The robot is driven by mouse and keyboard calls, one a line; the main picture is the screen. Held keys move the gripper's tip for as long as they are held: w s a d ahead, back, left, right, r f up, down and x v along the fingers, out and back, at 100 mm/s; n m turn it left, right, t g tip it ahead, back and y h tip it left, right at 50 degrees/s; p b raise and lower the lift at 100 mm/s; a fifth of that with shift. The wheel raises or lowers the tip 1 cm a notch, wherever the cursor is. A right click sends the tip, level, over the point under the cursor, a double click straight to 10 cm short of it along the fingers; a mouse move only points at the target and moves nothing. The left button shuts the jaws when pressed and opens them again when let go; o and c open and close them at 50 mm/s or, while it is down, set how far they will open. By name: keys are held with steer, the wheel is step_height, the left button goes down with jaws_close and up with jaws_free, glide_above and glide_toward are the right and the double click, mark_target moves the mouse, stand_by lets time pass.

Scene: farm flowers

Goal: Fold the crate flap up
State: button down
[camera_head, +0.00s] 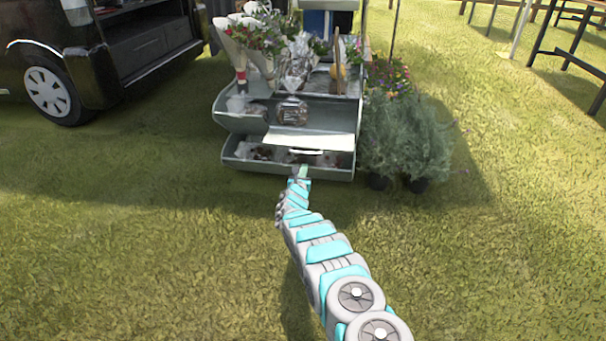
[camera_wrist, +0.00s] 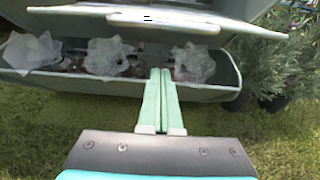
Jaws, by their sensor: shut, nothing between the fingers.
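The crate (camera_head: 232,166) is a grey-green tiered unit on the grass, with an open bottom bin holding several crumpled clear wrappings; the bin also shows in the wrist view (camera_wrist: 100,85). A pale flap (camera_head: 308,138) with a white handle strip slopes out over the right part of that bin. In the wrist view the flap (camera_wrist: 190,18) spans the top as a light panel edge. My gripper (camera_head: 302,170) is shut and empty at the bin's front. In the wrist view its green fingers (camera_wrist: 162,75) are pressed together, tips over the bin below the flap. Contact with the flap cannot be told.
Potted grey-green shrubs (camera_head: 408,135) stand close to the right of the crate. Wrapped flowers (camera_head: 255,40) fill the upper tier. A black van (camera_head: 95,50) is at the left. Open grass (camera_head: 130,240) lies in front.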

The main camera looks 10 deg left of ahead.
steer(key=shift+w+r+b, duration=0.35)
steer(key=shift+r+b, duration=0.15)
steer(key=shift+r, duration=0.4)
steer(key=shift+w+r+b, duration=0.35)
steer(key=shift+r+b, duration=0.15)
steer(key=shift+r, duration=0.4)
steer(key=shift+r, duration=0.15)
